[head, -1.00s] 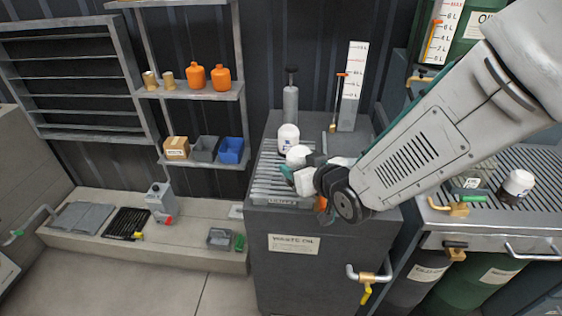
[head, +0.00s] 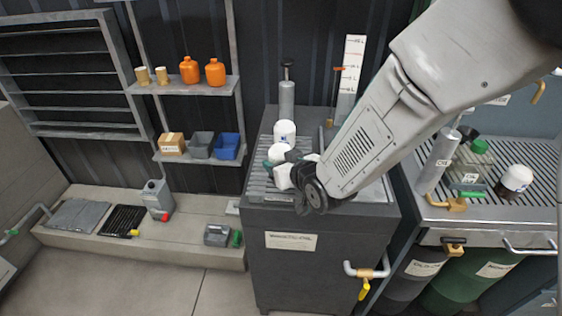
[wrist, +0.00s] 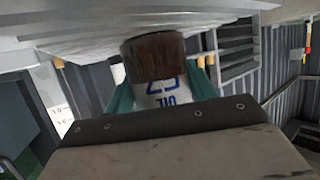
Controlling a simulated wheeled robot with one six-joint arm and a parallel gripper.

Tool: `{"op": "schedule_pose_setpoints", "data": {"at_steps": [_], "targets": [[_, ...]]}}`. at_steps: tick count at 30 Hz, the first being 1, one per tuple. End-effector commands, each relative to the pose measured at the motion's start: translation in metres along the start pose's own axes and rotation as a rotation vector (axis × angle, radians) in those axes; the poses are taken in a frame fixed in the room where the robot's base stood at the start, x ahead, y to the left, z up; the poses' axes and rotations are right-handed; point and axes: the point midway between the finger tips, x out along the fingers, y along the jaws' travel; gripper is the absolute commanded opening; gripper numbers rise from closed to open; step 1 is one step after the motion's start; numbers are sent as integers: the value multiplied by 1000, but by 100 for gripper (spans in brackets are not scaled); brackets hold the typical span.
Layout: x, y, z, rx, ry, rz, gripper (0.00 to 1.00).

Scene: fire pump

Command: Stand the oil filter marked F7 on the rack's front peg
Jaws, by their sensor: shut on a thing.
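My gripper (head: 277,167) is shut on a white oil filter (head: 279,152), low over the slatted rack top (head: 257,187) of the waste-oil cabinet. In the wrist view the held filter (wrist: 168,92) sits between the teal fingers, with a dark brown end and blue lettering. "OIL" reads upside down; the mark beside it is partly hidden, so I cannot confirm F7. A second white filter (head: 284,130) stands upright just behind it on the rack. No bare peg shows; my gripper and arm hide part of the rack. I cannot tell whether the held filter touches a peg.
A grey pump-like cylinder (head: 287,97) and a white level scale (head: 350,70) stand behind the rack. Another white filter (head: 517,178) stands on the right slatted bench (head: 488,207). A valve handle (head: 364,290) juts from the cabinet front. Shelves (head: 185,87) stand at left.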

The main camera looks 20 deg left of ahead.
Motion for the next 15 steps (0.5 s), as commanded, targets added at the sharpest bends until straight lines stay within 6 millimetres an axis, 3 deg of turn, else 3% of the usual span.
{"op": "schedule_pose_setpoints", "data": {"at_steps": [2, 3, 5, 15], "targets": [[1, -1, 2, 0, 1, -1, 22], [1, -1, 2, 0, 0, -1, 61], [1, -1, 2, -1, 0, -1, 77], [0, -2, -1, -1, 1, -2, 77]]}}
